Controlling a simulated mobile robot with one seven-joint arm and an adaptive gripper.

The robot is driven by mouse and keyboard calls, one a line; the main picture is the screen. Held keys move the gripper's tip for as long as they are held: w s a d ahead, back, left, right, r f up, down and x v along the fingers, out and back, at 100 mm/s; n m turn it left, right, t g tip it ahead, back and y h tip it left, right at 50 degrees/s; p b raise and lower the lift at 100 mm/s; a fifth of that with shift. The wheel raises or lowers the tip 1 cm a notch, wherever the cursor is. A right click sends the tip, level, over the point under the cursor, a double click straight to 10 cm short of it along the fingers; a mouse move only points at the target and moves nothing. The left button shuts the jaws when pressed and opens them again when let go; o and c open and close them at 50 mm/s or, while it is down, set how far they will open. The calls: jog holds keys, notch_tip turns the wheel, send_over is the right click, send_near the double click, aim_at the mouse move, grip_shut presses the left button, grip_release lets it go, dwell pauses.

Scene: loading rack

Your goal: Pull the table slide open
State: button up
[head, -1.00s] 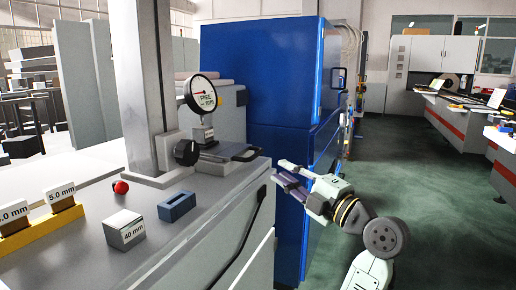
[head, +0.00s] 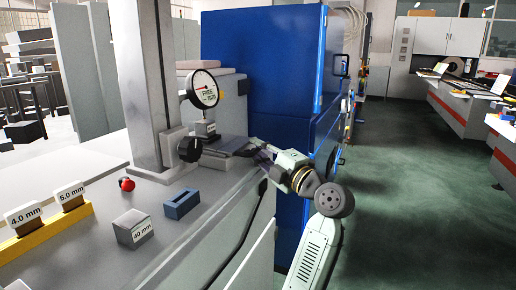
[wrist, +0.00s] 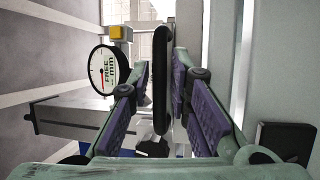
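The table slide (head: 213,158) is a grey plate low under the round dial gauge (head: 202,90) on the machine top. Its dark bar handle (wrist: 161,95) runs upright through the middle of the wrist view. My gripper (head: 258,151) is at the slide's right front end in the head view and partly covers the handle. In the wrist view its purple-padded fingers stand on both sides of the handle, open, with small gaps showing on each side. The gauge, marked FREE, also shows left of the fingers in the wrist view (wrist: 103,70).
A black knob (head: 189,149) sits left of the slide. A blue cabinet (head: 260,70) stands behind. The green floor at right is clear.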

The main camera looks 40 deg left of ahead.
jog(key=shift+c, duration=0.5)
grip_shut()
